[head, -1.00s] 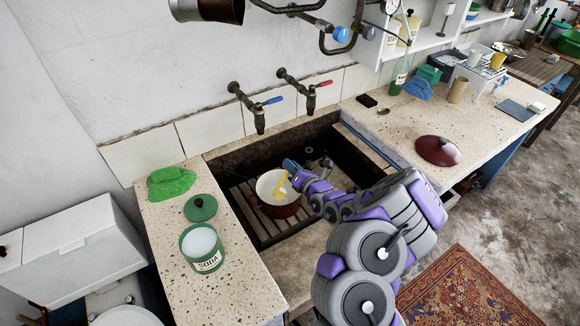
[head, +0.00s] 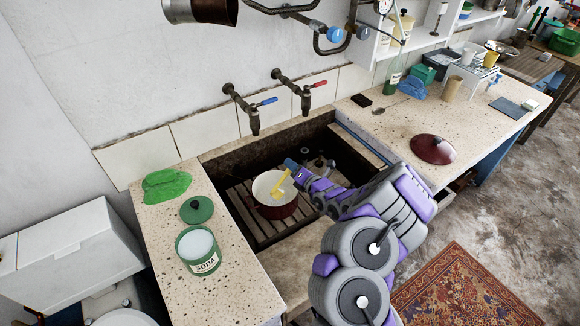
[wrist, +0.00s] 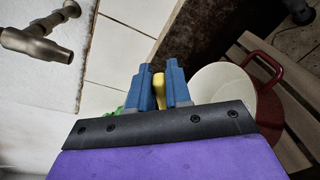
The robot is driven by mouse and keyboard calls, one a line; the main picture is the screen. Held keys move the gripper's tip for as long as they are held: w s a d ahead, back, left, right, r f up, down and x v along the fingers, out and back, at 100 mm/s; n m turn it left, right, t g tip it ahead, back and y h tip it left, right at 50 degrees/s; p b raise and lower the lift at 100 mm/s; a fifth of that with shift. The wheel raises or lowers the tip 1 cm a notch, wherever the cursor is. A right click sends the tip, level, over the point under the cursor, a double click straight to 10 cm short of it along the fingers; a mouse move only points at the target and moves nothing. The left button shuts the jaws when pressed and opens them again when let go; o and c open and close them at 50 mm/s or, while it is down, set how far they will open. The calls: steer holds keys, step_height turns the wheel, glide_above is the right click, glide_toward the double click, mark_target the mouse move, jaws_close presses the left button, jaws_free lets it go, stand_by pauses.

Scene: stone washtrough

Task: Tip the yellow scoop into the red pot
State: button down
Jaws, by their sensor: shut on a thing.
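The red pot (head: 277,211) stands on the slatted rack inside the stone trough, its white inside facing up. It also shows at the right of the wrist view (wrist: 270,98), with a red handle. My gripper (head: 289,172) is over the pot's right rim in the head view. Its blue fingers (wrist: 159,92) are shut on the yellow scoop (head: 279,188), which slants down to the left over the pot's opening. In the wrist view only a short piece of the scoop (wrist: 159,88) shows between the fingers. I cannot tell whether the scoop holds anything.
An open green soda tin (head: 199,252) and its green lid (head: 196,210) are on the left counter, near a green cloth (head: 166,185). Two taps (head: 254,122) overhang the trough's back. A dark red lid (head: 433,149) lies on the right counter.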

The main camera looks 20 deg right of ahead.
stand_by(0.6)
steer(key=shift+w+d+f+m, duration=0.2)
steer(key=shift+d+f+m, duration=0.2)
steer(key=shift+d+m, duration=0.05)
steer(key=shift+w+d+f+m, duration=0.2)
steer(key=shift+d+f+m, duration=0.2)
steer(key=shift+d+m, duration=0.05)
steer(key=shift+w+d+f+m+g+y, duration=0.3)
steer(key=shift+d+f+m, duration=0.35)
steer(key=shift+m, duration=0.35)
stand_by(0.4)
